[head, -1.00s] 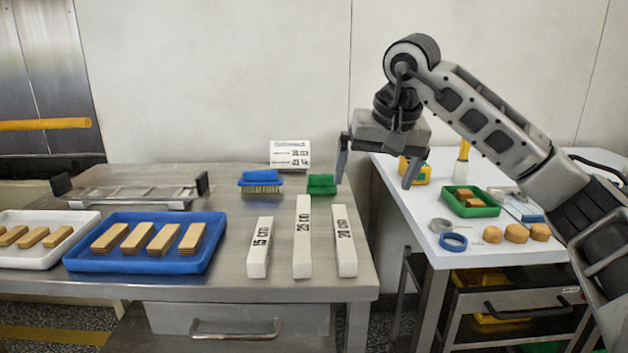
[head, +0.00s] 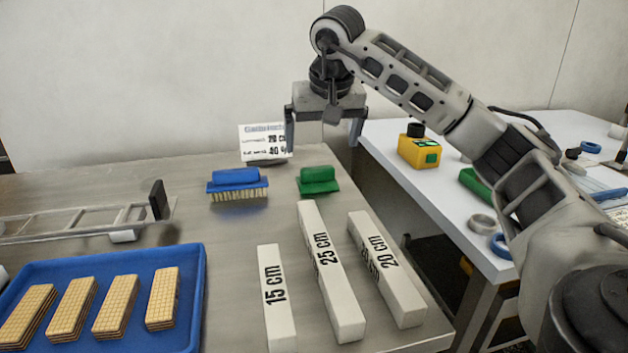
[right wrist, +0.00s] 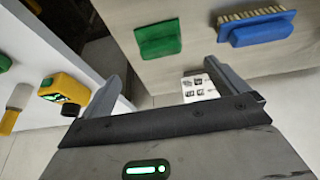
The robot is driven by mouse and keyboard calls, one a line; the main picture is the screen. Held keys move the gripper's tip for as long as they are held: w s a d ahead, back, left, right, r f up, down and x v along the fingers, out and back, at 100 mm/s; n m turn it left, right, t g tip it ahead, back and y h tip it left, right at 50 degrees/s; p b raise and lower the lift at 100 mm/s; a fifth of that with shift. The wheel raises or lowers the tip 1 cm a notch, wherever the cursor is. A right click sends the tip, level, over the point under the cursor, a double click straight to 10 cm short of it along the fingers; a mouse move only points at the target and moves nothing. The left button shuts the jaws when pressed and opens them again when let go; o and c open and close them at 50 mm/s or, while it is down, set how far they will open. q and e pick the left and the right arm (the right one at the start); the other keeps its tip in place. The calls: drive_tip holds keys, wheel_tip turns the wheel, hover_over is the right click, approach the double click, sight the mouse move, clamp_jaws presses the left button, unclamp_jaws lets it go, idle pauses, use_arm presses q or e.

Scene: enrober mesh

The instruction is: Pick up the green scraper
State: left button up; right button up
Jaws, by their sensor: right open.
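The green scraper (head: 318,180) lies on the steel table near its back right edge, just right of the blue brush. It also shows in the right wrist view (right wrist: 158,36), beyond and between the fingers. My right gripper (head: 324,143) is open and empty, with its fingers pointing down above and behind the scraper, apart from it. In the right wrist view its two fingers (right wrist: 168,85) stand wide with nothing between them. My left gripper is not in view.
A blue brush (head: 238,185) stands beside the scraper, and a printed card (head: 264,143) behind. White length blocks (head: 329,270) lie in front. A blue tray (head: 196,285) of wafers is at front left. A white table (head: 440,200) with a yellow device (head: 418,152) is at right.

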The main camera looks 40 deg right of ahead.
sight(317, 167)
drive_tip(key=x, duration=0.6)
drive_tip(key=b+x, duration=0.1)
drive_tip(key=x, duration=0.3)
drive_tip(key=shift+w+r, duration=0.1)
drive_tip(key=shift+w, duration=0.15)
drive_tip(key=c, duration=1.1)
